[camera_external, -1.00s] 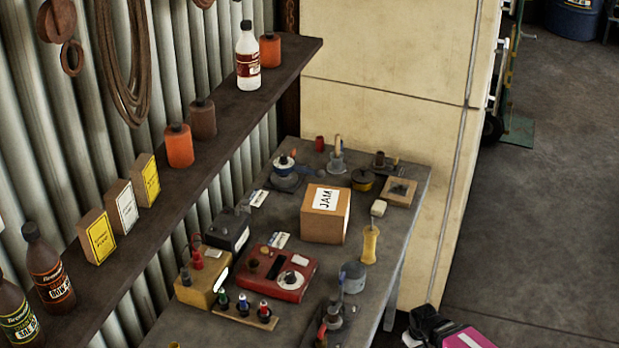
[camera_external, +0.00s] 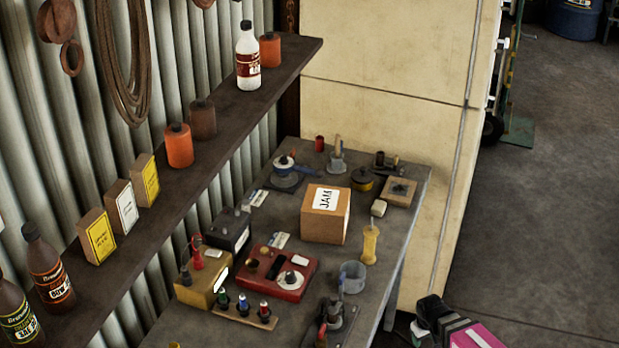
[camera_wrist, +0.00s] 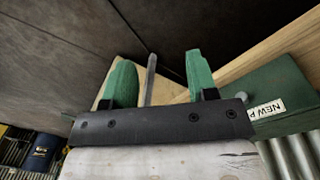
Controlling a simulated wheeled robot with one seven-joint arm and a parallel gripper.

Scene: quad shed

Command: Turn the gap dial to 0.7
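A red box (camera_external: 262,272) on the bench bears a round white dial (camera_external: 291,279) with a dark centre. It may be the gap dial; its marks and setting are too small to read. My gripper (camera_wrist: 158,58) shows in the wrist view with its two green fingers spread apart. A thin grey upright bar (camera_wrist: 150,80) appears between the fingers, apparently beyond them; I see no grip on it. The dial is not in the wrist view.
Around the red box stand a yellow box (camera_external: 203,284), a strip with several coloured knobs (camera_external: 244,312), a blue-grey mug (camera_external: 352,277) and a JAM carton (camera_external: 325,214). A shelf (camera_external: 240,108) runs along the left wall. A green box (camera_wrist: 280,95) shows in the wrist view.

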